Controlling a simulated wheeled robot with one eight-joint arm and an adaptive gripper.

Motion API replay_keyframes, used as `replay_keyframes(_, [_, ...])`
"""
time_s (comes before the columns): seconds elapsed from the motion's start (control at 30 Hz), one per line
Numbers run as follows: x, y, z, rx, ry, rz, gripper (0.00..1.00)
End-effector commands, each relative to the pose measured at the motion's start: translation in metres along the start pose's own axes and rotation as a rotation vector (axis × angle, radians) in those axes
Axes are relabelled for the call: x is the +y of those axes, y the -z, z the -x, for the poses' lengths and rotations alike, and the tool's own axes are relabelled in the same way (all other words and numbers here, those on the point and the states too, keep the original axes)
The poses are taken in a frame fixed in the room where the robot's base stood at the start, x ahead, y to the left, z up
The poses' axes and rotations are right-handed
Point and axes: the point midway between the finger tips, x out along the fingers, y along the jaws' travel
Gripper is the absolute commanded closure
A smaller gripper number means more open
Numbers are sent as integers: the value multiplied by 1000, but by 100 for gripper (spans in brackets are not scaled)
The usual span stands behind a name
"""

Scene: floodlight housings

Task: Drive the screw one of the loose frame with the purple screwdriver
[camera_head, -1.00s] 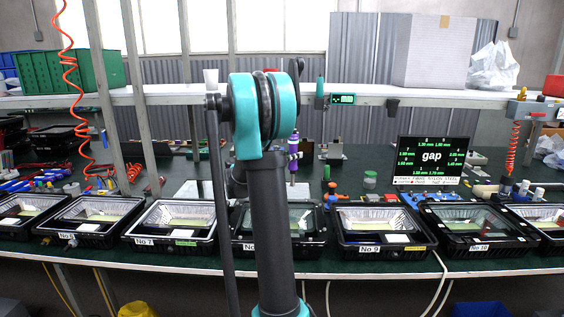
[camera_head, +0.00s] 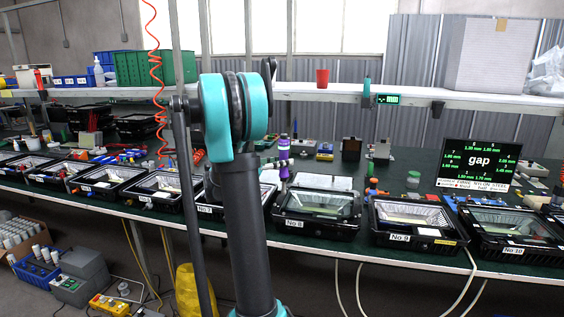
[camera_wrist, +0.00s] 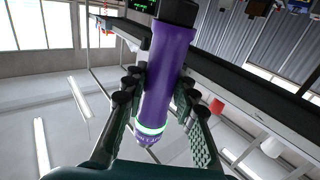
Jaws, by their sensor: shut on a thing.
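My gripper (camera_wrist: 157,95) is shut on the purple screwdriver (camera_wrist: 168,80), its fingers on either side of the handle. The handle is purple with a pale band near one end and a dark part at the other; its tip is out of the wrist view. In the head view the screwdriver (camera_head: 284,158) stands about upright behind my arm, above the row of black floodlight housings. I cannot tell which frame is loose, and no screw is distinguishable.
A gap display (camera_head: 480,160) with green readings stands at the back right of the bench. A red cup (camera_head: 322,77) and green crate (camera_head: 141,68) are on the shelf above. An orange coiled hose (camera_head: 158,75) hangs at left. Boxes and a yellow bag (camera_head: 190,288) stand below.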

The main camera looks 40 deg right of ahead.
Motion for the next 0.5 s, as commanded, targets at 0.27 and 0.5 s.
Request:
replay_keyframes(0.27, [0,0,0,1,1,0,100])
replay_keyframes(0.5, [-1,-7,0,1,2,0,100])
